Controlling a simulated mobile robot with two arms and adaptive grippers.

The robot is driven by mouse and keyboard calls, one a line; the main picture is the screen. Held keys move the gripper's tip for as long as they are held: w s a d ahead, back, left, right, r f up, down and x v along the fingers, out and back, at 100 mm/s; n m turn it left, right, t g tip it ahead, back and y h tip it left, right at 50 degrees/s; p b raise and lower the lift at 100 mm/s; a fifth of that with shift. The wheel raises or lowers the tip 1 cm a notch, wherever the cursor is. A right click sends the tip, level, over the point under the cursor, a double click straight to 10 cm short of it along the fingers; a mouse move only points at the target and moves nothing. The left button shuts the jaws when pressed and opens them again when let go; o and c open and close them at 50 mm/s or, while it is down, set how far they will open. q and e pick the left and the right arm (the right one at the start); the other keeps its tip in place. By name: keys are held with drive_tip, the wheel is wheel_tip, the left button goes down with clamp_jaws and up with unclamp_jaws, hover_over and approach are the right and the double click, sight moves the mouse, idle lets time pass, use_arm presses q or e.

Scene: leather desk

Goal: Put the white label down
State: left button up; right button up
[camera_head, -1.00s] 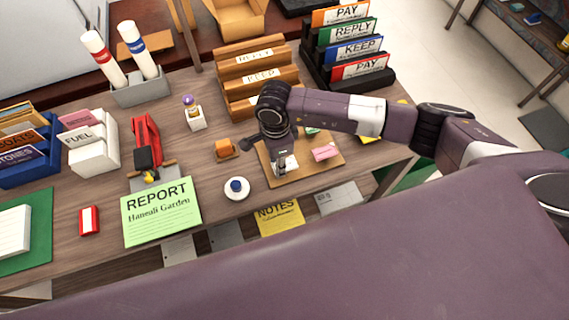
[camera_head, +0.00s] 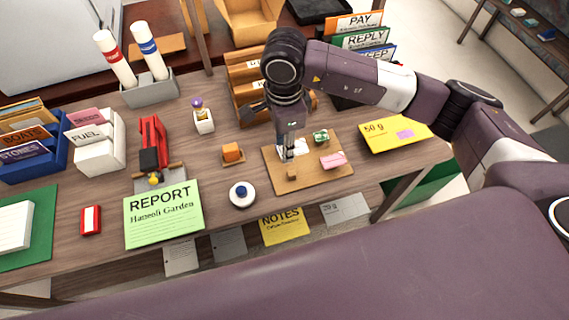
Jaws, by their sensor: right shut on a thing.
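The white label (camera_head: 299,148) is at the tips of my right gripper (camera_head: 288,154), over the left part of a tan board (camera_head: 268,165). The gripper points down and is shut on the label, and its fingers hide part of it. I cannot tell whether the label touches the board. My left gripper is not in view.
On the board are a green piece (camera_head: 321,136), a pink piece (camera_head: 334,160) and a small brown block (camera_head: 292,174). A yellow card (camera_head: 385,138) lies to the right, an orange block (camera_head: 231,152) to the left, and wooden sorters (camera_head: 245,72) stand behind.

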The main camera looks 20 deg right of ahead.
wheel_tip(320, 180, up, 8)
drive_tip(key=b, duration=0.1)
drive_tip(key=s+d+n, duration=0.7)
drive_tip(key=s+n, duration=0.1)
drive_tip(key=n, duration=0.9)
drive_tip(key=shift+d+r+n, duration=0.25)
drive_tip(key=shift+n, duration=0.05)
